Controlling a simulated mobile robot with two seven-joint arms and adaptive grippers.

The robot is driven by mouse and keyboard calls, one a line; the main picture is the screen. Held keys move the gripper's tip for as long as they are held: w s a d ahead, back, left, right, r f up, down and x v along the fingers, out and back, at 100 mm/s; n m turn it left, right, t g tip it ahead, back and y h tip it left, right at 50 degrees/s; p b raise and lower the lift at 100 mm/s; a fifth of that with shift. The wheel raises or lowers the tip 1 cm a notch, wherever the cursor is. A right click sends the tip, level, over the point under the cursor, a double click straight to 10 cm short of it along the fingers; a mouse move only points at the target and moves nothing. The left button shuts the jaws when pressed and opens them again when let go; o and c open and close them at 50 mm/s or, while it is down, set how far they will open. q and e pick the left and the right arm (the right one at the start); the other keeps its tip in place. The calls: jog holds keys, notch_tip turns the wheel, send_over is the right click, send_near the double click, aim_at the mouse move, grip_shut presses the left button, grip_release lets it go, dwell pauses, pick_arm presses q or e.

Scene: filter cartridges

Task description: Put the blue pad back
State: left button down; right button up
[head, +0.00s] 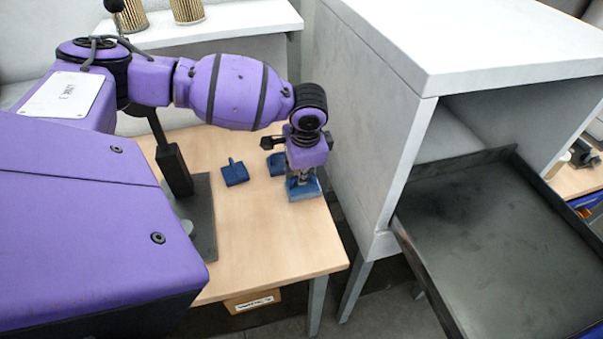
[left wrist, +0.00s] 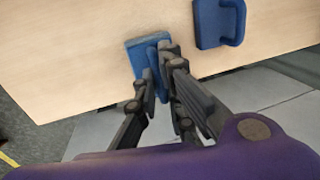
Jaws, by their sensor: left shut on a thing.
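My left gripper (head: 302,176) points down at the right edge of the wooden table and is shut on a blue pad (head: 304,191). In the left wrist view, its fingers (left wrist: 160,72) close on the raised grip of this blue pad (left wrist: 138,50). I cannot tell whether the pad touches the tabletop. A second blue pad (head: 235,174) with an upright grip lies on the table to the left. A third blue pad (head: 276,163) lies just behind the gripper, partly hidden by it. One other pad (left wrist: 215,25) shows in the left wrist view. My right gripper is not in view.
The wooden table (head: 265,240) is clear in front of the pads. A dark post on a flat base (head: 203,215) stands at its left. A grey cabinet (head: 365,120) with a black tray (head: 470,240) stands to the right. Filter cartridges (head: 187,10) stand on a white surface behind.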

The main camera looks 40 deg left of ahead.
aim_at(304, 192)
pick_arm(q)
jog(key=shift+f, duration=0.1)
jog(key=c, duration=1.9)
grip_release()
jog(key=shift+o, duration=0.2)
jog(key=p+v, duration=0.1)
jog(key=v, duration=1.1)
jog(key=shift+w, duration=0.1)
